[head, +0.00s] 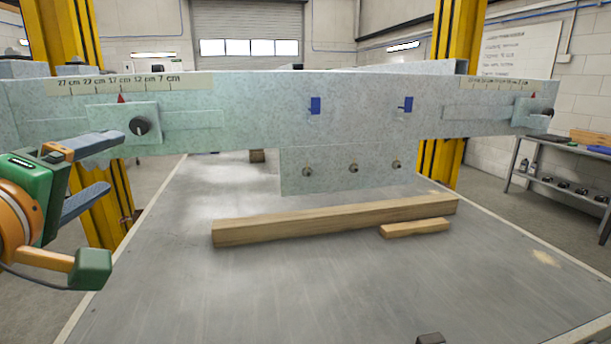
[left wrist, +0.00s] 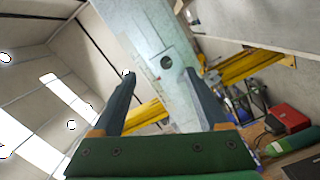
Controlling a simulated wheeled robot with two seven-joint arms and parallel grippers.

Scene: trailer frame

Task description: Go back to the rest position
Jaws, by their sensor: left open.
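My left gripper (head: 88,172) is at the left of the head view, its two blue-grey fingers apart and nothing between them. It is just in front of and below the left end of the grey metal trailer beam (head: 260,110). In the left wrist view the open fingers (left wrist: 158,85) point toward the beam (left wrist: 140,30) and its round dark knob. That left knob (head: 139,126) sits on a plate under a centimetre scale in the head view. The right gripper shows in neither view.
A long wooden beam (head: 330,222) and a short wooden block (head: 414,229) lie on the grey table (head: 270,290) below the trailer beam. Yellow posts (head: 449,150) stand behind it. A shelf (head: 565,190) stands at the right. The front of the table is mostly clear.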

